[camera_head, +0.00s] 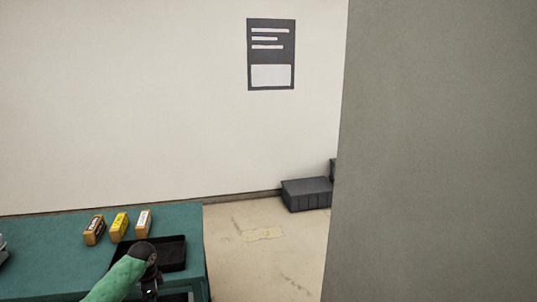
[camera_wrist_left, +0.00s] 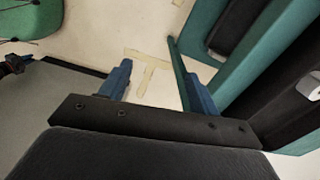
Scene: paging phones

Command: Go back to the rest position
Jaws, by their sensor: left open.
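My left arm, with a green sleeve, comes in at the bottom of the head view. Its dark gripper (camera_head: 150,287) is beside the black tray on the teal table (camera_head: 45,260), and its fingertips are hard to make out there. In the left wrist view the two blue fingers of my left gripper (camera_wrist_left: 158,72) stand apart with nothing between them. Beyond them lies pale floor with a tape mark (camera_wrist_left: 148,64).
Three small boxes, brown (camera_head: 94,230), yellow (camera_head: 119,227) and cream-topped (camera_head: 143,223), stand behind the black tray (camera_head: 176,252). A dark crate (camera_head: 306,194) sits on the floor by the wall. A grey panel (camera_head: 440,150) fills the right side.

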